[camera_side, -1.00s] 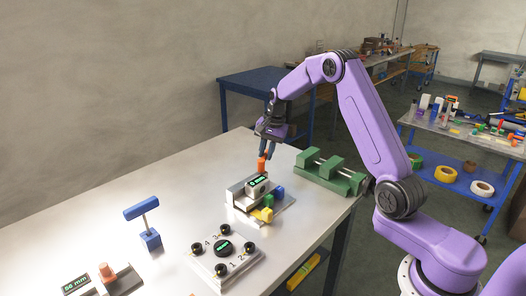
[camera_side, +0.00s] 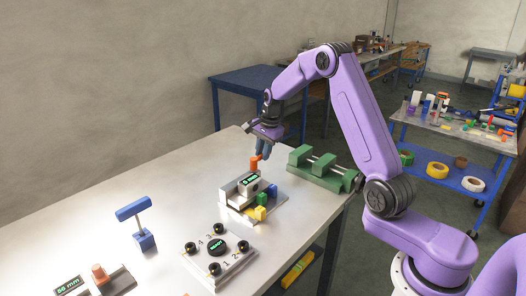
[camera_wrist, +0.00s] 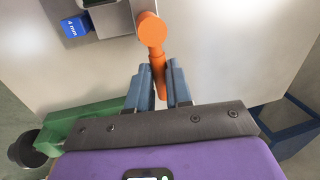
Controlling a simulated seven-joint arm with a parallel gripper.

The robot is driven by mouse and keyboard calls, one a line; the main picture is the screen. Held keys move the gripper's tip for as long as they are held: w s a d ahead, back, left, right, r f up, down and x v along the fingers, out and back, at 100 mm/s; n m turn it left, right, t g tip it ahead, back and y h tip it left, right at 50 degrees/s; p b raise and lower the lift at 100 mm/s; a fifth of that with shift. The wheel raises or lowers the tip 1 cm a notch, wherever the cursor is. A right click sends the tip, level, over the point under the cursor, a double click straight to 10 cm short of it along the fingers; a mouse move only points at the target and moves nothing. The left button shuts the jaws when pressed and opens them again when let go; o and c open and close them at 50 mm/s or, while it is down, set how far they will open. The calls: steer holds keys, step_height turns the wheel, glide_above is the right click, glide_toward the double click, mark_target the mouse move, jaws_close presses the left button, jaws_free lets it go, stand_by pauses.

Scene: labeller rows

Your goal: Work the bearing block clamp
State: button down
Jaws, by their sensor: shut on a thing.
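The bearing block clamp (camera_side: 230,190) is a grey metal fixture on the table, with a block bearing a small lit display (camera_side: 249,180). Its orange handle (camera_side: 254,163) stands up at the back. In the wrist view the orange handle (camera_wrist: 158,70) has a round knob end and a thinner shaft. My gripper (camera_side: 262,154) is above and behind the clamp, pointing down. In the wrist view my gripper (camera_wrist: 160,82) has its blue fingers shut on the handle's shaft, one on each side. The fingertips partly hide the shaft.
Blue, green and yellow blocks (camera_side: 261,212) sit at the clamp's right; the blue one (camera_wrist: 75,26) reads 4 mm. A green vise (camera_side: 322,168) stands close to the right. A dial plate (camera_side: 218,254), a blue T-handled post (camera_side: 142,228) and another display fixture (camera_side: 105,280) stand nearer the front.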

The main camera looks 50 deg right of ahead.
steer(key=shift+r, duration=0.1)
steer(key=c, duration=1)
jaws_free()
steer(key=shift+c, duration=0.2)
steer(key=s+r, duration=0.3)
steer(key=r, duration=1.4)
steer(key=shift+s, duration=0.2)
steer(key=shift+d, duration=0.1)
